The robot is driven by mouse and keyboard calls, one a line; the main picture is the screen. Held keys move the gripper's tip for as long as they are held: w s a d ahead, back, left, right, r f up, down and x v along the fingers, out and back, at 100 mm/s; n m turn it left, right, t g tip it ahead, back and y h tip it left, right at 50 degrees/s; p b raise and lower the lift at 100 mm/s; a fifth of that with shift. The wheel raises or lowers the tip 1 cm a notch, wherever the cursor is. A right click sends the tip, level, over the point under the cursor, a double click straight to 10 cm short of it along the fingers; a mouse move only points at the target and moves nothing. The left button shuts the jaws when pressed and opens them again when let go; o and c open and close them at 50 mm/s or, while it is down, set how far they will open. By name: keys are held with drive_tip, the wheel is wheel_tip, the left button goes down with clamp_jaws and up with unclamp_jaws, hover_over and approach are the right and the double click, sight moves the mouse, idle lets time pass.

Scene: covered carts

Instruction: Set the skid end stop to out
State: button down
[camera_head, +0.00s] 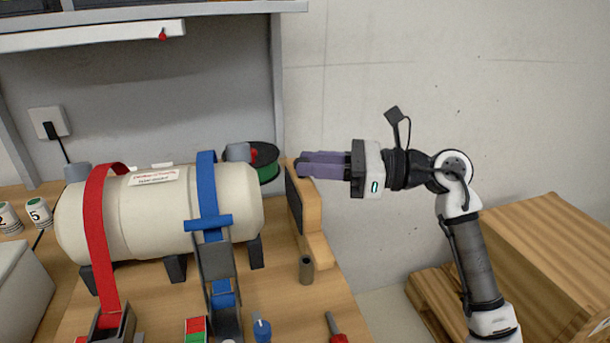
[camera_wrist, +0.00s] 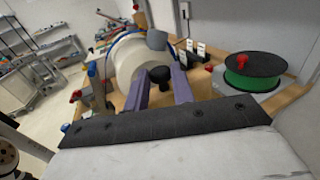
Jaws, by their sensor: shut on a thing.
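The end stop (camera_head: 314,230) is an upright wooden block with a black pad on its tank-facing side, standing at the right end of the wooden skid. My gripper (camera_head: 303,166) comes in from the right, level, with its purple fingers at the top of the end stop. In the wrist view, a black knob (camera_wrist: 160,75) sits between the fingertips, and my gripper is shut on it. The knob is hidden in the head view. The cream tank (camera_head: 155,215) lies left of the end stop, with a gap between its end and the pad.
A red strap (camera_head: 97,235) and a blue strap (camera_head: 208,190) cross the tank. A green spool (camera_head: 266,163) stands behind the end stop. A small dark cylinder (camera_head: 306,270) and a red-handled tool (camera_head: 335,330) are in front. A wooden crate (camera_head: 550,240) is at right.

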drive_tip(key=c, duration=1.5)
unclamp_jaws()
drive_tip(key=s+d+b, duration=0.2)
drive_tip(key=d, duration=1.1)
drive_tip(key=shift+s+d+b, duration=0.3)
drive_tip(key=shift+s, duration=0.05)
